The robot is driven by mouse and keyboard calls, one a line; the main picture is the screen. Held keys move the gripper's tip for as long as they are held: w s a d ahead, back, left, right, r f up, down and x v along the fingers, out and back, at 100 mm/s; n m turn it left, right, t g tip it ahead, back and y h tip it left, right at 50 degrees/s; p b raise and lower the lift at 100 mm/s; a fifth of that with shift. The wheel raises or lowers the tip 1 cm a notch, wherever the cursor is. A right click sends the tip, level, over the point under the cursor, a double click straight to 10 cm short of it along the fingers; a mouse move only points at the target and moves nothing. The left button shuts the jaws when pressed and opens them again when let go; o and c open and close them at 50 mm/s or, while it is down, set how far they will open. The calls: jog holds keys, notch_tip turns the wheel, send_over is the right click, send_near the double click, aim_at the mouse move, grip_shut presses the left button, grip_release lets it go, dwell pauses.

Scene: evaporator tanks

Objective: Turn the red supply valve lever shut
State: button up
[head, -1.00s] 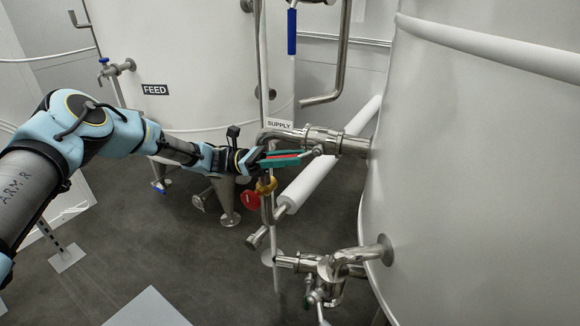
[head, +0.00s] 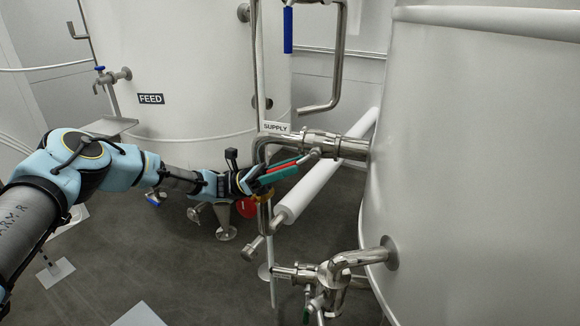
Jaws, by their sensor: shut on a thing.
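The red supply valve lever (head: 284,167) is on the steel supply pipe (head: 335,146), just below the SUPPLY label (head: 276,127). Its metal stem meets the valve at its right end. The lever slopes, with its left end lower than its right. My gripper (head: 286,168) comes in from the left, its teal fingers shut on the lever. The fingers hide part of the lever's grip.
A large tank (head: 480,170) fills the right side. The FEED tank (head: 190,60) stands behind my arm. A round red handwheel (head: 247,207) is below my gripper. A white sleeved pipe (head: 325,170) slants close behind it. Lower pipework (head: 325,272) juts from the right tank.

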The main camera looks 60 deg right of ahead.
jog(key=shift+o, duration=1.3)
jog(key=shift+s, duration=0.2)
jog(key=shift+r, duration=0.1)
jog(key=shift+w, duration=0.15)
jog(key=shift+w+f, duration=0.3)
jog(key=b+v, duration=0.1)
jog(key=v, duration=0.4)
jog(key=shift+s+b, duration=0.1)
jog(key=shift+b, duration=0.25)
jog(key=w+a+b, duration=0.2)
jog(key=w, duration=0.9)
jog(key=shift+r, duration=0.25)
